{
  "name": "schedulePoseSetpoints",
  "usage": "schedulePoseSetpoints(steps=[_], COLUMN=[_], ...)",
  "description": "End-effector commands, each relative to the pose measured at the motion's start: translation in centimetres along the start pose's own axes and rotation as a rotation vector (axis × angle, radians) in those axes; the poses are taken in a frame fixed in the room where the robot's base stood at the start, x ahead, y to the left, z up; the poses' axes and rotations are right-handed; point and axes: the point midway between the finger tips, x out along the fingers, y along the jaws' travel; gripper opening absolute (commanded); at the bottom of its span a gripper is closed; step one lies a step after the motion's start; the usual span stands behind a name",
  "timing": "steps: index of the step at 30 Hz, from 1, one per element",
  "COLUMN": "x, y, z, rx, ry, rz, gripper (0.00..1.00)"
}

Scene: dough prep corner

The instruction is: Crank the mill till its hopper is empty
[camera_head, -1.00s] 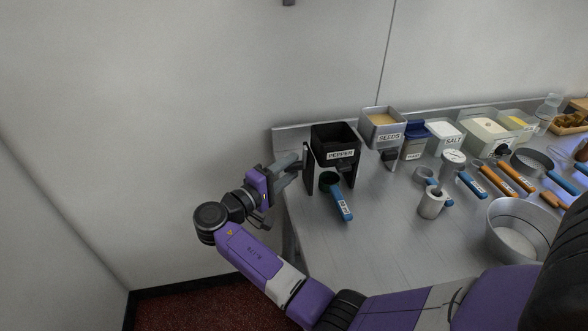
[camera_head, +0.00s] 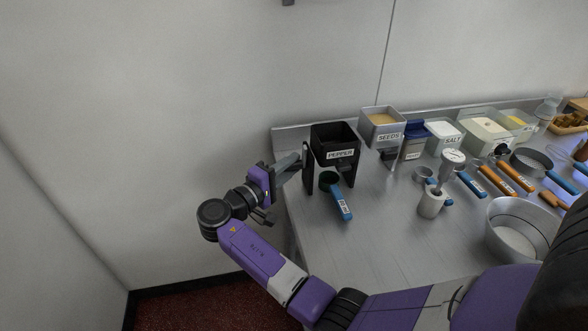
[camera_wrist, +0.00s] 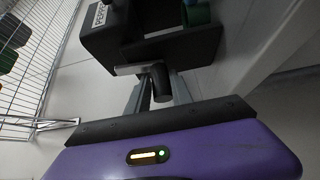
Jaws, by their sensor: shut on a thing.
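The black mill, labelled PEPPER (camera_head: 335,143), stands at the left end of the counter with its square hopper open on top. The hopper's inside looks dark, and I cannot tell whether anything is in it. My gripper (camera_head: 298,160) is at the mill's left side, shut on the crank handle. In the wrist view the dark crank handle (camera_wrist: 161,82) sits between my fingers (camera_wrist: 158,95), beside the mill body (camera_wrist: 150,38). A dark green scoop (camera_head: 328,181) with a blue handle lies beneath the mill, its handle pointing to the front.
A grey SEEDS mill (camera_head: 381,124) with tan contents stands right of the pepper mill. The counter's front left is bare.

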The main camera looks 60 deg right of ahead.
Motion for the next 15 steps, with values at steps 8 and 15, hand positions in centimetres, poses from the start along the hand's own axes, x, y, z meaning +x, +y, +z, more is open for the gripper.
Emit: schedulePoseSetpoints(steps=[8,15], x=[0.79,1.27], y=[-0.74,-0.68], z=[0.85,0.12], rx=[-0.007,-0.008], ry=[-0.027,-0.027], rz=[-0.012,-0.012], gripper=[0.09,0.07])
